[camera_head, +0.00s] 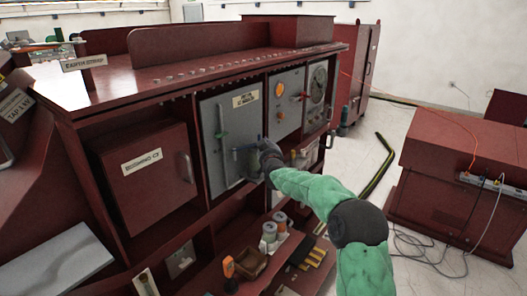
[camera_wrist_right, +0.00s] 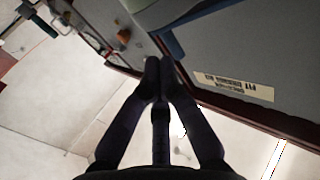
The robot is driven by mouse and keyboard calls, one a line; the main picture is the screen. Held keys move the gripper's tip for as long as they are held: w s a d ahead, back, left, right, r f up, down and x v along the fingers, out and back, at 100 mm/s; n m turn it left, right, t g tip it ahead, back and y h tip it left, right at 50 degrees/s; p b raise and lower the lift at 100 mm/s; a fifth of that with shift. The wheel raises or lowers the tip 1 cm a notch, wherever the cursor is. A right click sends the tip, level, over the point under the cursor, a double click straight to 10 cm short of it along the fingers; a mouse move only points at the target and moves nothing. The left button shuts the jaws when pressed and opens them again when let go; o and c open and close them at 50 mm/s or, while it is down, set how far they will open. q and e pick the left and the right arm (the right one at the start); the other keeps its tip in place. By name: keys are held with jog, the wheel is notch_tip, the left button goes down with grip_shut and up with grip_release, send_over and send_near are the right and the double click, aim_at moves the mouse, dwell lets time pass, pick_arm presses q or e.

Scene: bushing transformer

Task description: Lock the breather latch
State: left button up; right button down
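A grey door (camera_head: 226,120) with a small pale label (camera_head: 245,98) is set in the dark red cabinet, and a handle (camera_head: 220,122) stands on its left part. The grey door (camera_wrist_right: 255,42) and the upside-down label (camera_wrist_right: 232,83) also show in the right wrist view. My right gripper (camera_head: 248,157) is at the lower right of this door. In the wrist view its fingertips (camera_wrist_right: 159,66) come together beside a blue-grey bar (camera_wrist_right: 172,42) on the panel. I see nothing held between them, and cannot tell if they touch the bar. My left gripper is not in view.
A panel with an orange knob (camera_head: 279,90) and a round gauge (camera_head: 318,82) are right of the door. A red box (camera_head: 150,175) is on the left. Cans (camera_head: 269,231) and tools lie on the lower shelf. Another red cabinet (camera_head: 455,170) and cables are at right.

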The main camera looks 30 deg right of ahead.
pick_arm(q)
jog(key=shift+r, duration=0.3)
pick_arm(e)
jog(key=shift+w+d, duration=0.3)
jog(key=shift+w, duration=0.3)
